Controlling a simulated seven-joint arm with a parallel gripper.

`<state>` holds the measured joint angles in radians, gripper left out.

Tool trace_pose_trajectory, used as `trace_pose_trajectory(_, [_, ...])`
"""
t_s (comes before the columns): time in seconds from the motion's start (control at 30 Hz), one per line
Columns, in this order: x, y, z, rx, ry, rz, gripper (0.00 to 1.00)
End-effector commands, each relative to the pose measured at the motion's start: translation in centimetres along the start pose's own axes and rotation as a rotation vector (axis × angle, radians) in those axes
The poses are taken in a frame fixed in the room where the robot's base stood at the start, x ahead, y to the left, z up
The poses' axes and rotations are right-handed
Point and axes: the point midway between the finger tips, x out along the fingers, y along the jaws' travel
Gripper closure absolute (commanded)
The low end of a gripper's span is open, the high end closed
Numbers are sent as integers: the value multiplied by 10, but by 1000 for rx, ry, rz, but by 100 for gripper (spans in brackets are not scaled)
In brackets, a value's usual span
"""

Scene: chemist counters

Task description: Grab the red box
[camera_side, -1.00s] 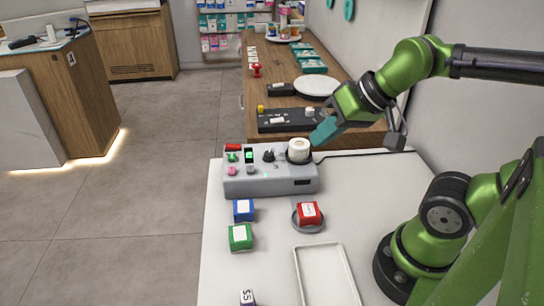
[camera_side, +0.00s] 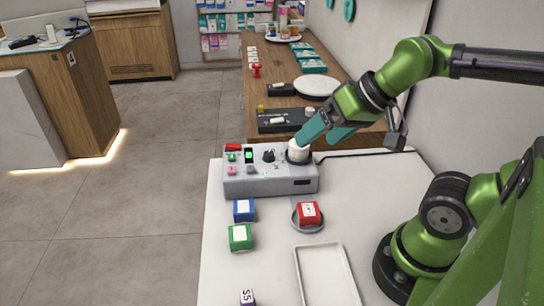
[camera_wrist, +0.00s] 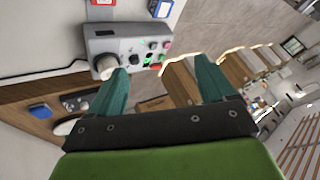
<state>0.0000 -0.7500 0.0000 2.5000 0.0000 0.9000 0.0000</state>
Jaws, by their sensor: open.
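The red box (camera_side: 309,213) with a white label sits on a round grey dish (camera_side: 296,226) on the white table. It also shows at the top edge of the wrist view, cut off (camera_wrist: 103,2). My gripper (camera_side: 318,133) is open and empty, with teal fingers spread apart. It is above and behind the red box in the side view, close to the white knob (camera_side: 297,151) on the grey control box (camera_side: 262,181). One finger overlaps the knob in the picture; I cannot tell whether they touch. In the wrist view my gripper (camera_wrist: 160,80) also appears open with nothing between the fingers.
A blue box (camera_side: 243,210) and a green box (camera_side: 240,237) stand left of the red box. A white tray (camera_side: 299,275) lies in front. A wooden counter (camera_side: 285,85) with several items stands behind.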

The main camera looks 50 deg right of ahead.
Motion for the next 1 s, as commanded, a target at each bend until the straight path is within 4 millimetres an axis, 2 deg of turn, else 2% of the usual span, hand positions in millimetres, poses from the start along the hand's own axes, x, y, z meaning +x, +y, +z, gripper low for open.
trace_pose_trajectory(0.13, [3,2,0,6,-13,9,17])
trace_pose_trajectory(0.27, [18,6,-2,-15,-74,55,17])
trace_pose_trajectory(0.47, [38,14,-3,-507,-253,101,17])
trace_pose_trajectory(0.63, [50,19,-2,-983,-408,51,17])
trace_pose_trajectory(0.87, [59,24,-2,-1621,-585,-125,17])
trace_pose_trajectory(1.0, [61,27,-1,-1991,-656,-284,17])
